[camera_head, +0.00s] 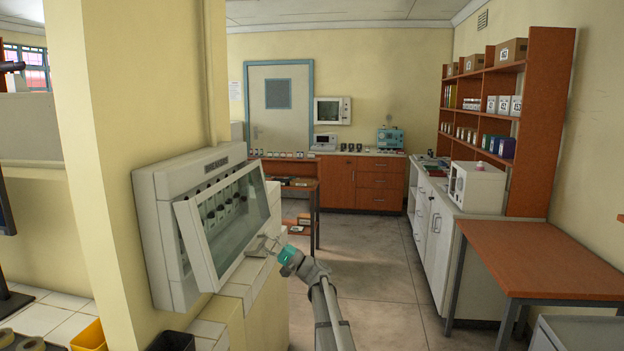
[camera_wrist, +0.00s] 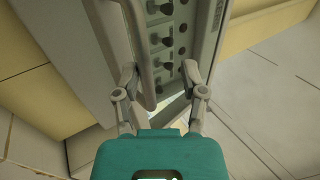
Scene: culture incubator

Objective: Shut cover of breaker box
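The breaker box (camera_head: 160,208) is a pale grey case on the yellow pillar at the left of the head view. Its cover (camera_head: 196,250), a pale frame with a clear pane, stands ajar, angled away from the box front. A row of dark breakers shows through the pane. My gripper (camera_head: 264,243) is at the cover's lower right corner. In the wrist view my gripper (camera_wrist: 160,75) has its two fingers spread. The cover's edge (camera_wrist: 146,65) runs between them, nearer the left finger; contact is unclear. The breakers (camera_wrist: 163,45) show beyond it.
A tiled ledge (camera_head: 235,300) lies just below the box. The grey floor (camera_head: 375,270) to the right is open. White cabinets (camera_head: 437,220) and a wooden table (camera_head: 545,262) line the right side. A yellow bin (camera_head: 89,335) stands at the lower left.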

